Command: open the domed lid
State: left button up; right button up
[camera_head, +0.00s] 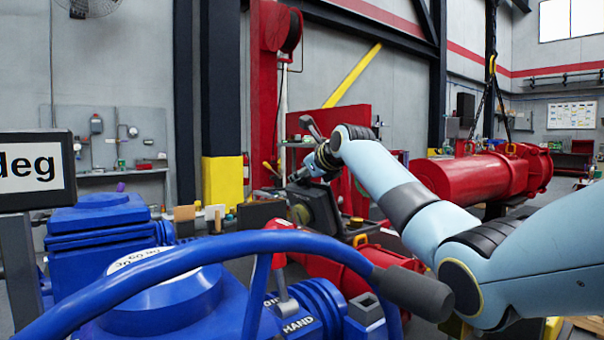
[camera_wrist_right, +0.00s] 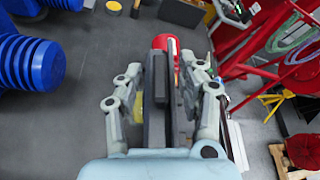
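A blue domed cover (camera_head: 165,300) with a white label sits on the blue actuator in the foreground, partly behind the handwheel rim. It looks closed. I cannot tell for sure that it is the domed lid. My right arm comes in from the right, and its gripper (camera_head: 318,165) is beyond the actuator, well away from this cover. In the right wrist view, the fingers of the right gripper (camera_wrist_right: 165,75) stand on either side of dark upright bars. I cannot tell whether these are its pads or a held thing. My left gripper is not in view.
The blue handwheel (camera_head: 200,255) with a dark knob (camera_head: 412,292) arches across the foreground. A red lever (camera_head: 280,255) stands behind it. A "deg" display (camera_head: 35,170) is at the left. A large red cylinder (camera_head: 480,178) lies at the right. Grey floor (camera_wrist_right: 80,120) is open below the right gripper.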

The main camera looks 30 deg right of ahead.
jog(key=shift+w+f, duration=0.15)
jog(key=shift+w, duration=0.1)
grip_shut()
dwell(0.3)
